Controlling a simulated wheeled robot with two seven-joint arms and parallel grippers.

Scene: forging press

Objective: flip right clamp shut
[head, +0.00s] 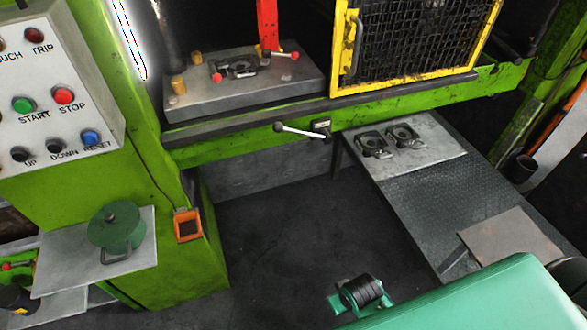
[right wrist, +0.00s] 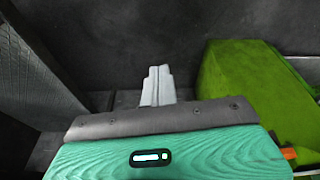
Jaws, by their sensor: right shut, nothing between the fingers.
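The right clamp (head: 284,54) is on the right side of the die block (head: 238,68) on the press bed. Its red-tipped handle lies low and points right; I cannot tell whether it is latched. A second red knob (head: 217,77) marks the left clamp. In the right wrist view, my right gripper (right wrist: 157,72) is shut and empty, its pale fingers together over dark floor. It is away from the clamp, which does not show in that view. In the head view my teal right arm is at the bottom right, and the fingers cannot be made out. My left gripper is not in view.
A yellow mesh guard (head: 410,45) stands right of the die. A lever (head: 300,131) sticks out from the green front rail. A side table (head: 420,185) holds two dark clamp-like parts. The control panel (head: 50,90) is at left. The floor (head: 285,225) between is open.

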